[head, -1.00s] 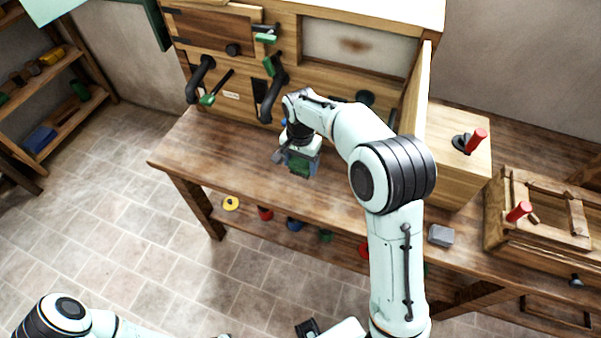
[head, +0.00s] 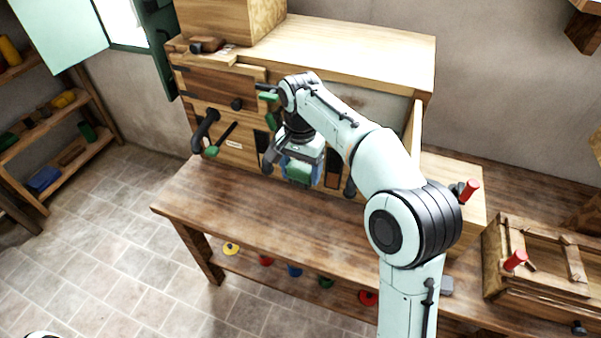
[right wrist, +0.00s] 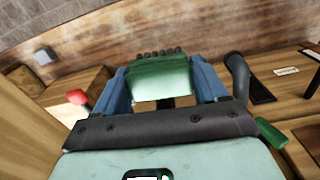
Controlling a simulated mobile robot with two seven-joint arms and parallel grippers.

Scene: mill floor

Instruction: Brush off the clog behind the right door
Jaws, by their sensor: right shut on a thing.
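My right gripper (head: 303,172) is shut on a green brush (head: 299,173). In the right wrist view the brush (right wrist: 160,78) sits between the blue fingers, with dark bristles at its far edge. The gripper is above the worktable, in front of the cabinet. The right door (head: 416,125) of the cabinet stands open, seen nearly edge-on. Behind my arm, only part of the pale panel in its opening (head: 385,103) shows. No clog can be made out now. My left gripper is out of view.
The cabinet front has a dark curved handle (head: 205,130) and a green-tipped lever (head: 220,140). A wooden box with a red-handled crank (head: 469,190) stands right of the open door. A wooden frame (head: 540,258) lies farther right. The table's left half (head: 230,205) is clear.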

